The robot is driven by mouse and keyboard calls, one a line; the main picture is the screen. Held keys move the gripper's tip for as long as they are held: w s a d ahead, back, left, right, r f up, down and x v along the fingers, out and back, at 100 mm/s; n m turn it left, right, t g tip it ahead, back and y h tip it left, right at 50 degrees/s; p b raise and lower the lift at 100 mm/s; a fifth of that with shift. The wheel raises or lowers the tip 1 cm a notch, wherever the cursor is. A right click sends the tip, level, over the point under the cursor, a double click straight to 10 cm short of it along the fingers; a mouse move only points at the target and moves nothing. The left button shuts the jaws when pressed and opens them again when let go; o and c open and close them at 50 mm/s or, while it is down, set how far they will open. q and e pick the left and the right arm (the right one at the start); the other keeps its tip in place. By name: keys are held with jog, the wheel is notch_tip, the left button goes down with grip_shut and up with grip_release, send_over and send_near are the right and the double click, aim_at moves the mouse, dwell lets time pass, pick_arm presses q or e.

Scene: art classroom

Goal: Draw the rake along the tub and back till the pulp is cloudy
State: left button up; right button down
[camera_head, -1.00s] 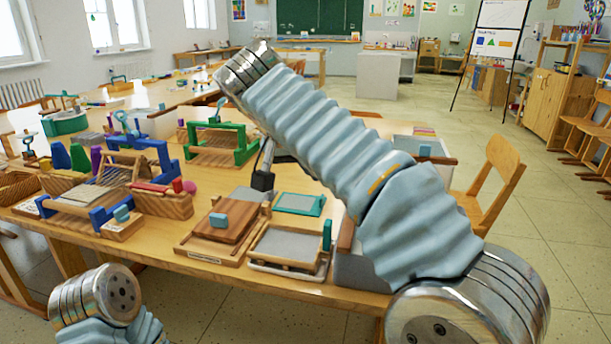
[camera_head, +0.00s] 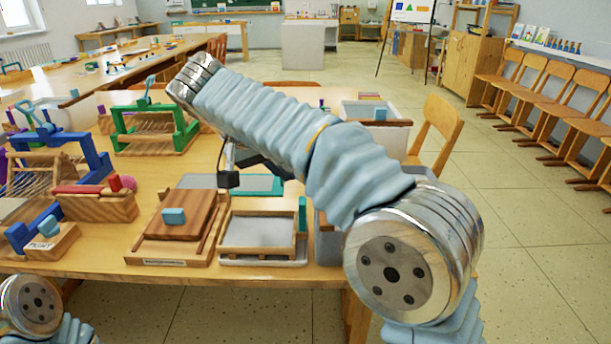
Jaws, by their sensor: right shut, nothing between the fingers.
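A pale grey tub (camera_head: 348,108) stands at the right end of the table, with much of it hidden behind my right arm. A brown wooden bar (camera_head: 395,123) lies across it, and a small blue block (camera_head: 380,114) shows behind the bar. I cannot tell if these are the rake. The pulp is hidden. A grey wall (camera_head: 327,243) shows below my arm; I cannot tell if it belongs to the same tub. My right gripper (camera_head: 229,178) is small, dark and shut on nothing, left of the tub, over the table near a teal frame (camera_head: 268,184). My left gripper is out of view.
A wooden-framed grey screen (camera_head: 262,232) lies in a tray at the front. Left of it is a wooden board (camera_head: 190,207) with a blue handle. A green frame (camera_head: 150,128) and blue press (camera_head: 75,150) stand further left. A chair (camera_head: 436,130) is beside the table.

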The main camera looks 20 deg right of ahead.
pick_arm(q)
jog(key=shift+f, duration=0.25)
pick_arm(e)
jog(key=shift+s+d, duration=0.3)
jog(key=shift+d, duration=0.7)
jog(key=shift+s+d, duration=0.25)
jog(key=shift+d, duration=0.75)
